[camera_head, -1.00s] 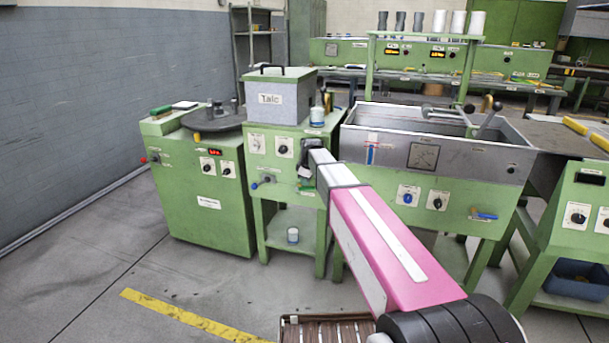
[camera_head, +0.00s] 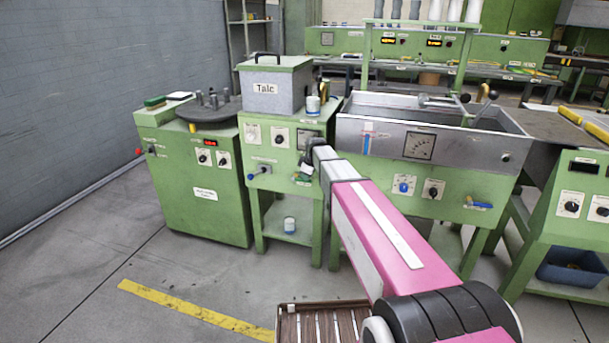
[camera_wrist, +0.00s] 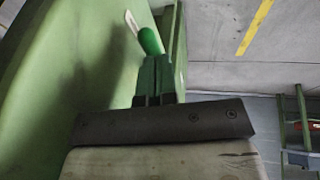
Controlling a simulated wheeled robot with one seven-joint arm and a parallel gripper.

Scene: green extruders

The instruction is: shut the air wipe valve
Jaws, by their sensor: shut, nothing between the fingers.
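My gripper (camera_head: 305,171) is in front of the right part of the talc stand's green front, below the talc box. In the wrist view its dark green fingers (camera_wrist: 154,78) are together with nothing held. Just beyond the fingertips is a bright green rounded grip with a pale flat strip (camera_wrist: 150,40); it looks like the valve's lever, close to the green panel (camera_wrist: 60,75). I cannot tell whether the fingers touch it. In the head view my gripper hides this spot, and no valve label is readable.
The talc box (camera_head: 273,88) stands on the stand, with a blue-handled fitting (camera_head: 259,172) on its front left. A metal trough (camera_head: 365,143) is to the right, with another blue handle (camera_head: 479,205) below. The floor in front, by the yellow stripe (camera_head: 190,308), is clear.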

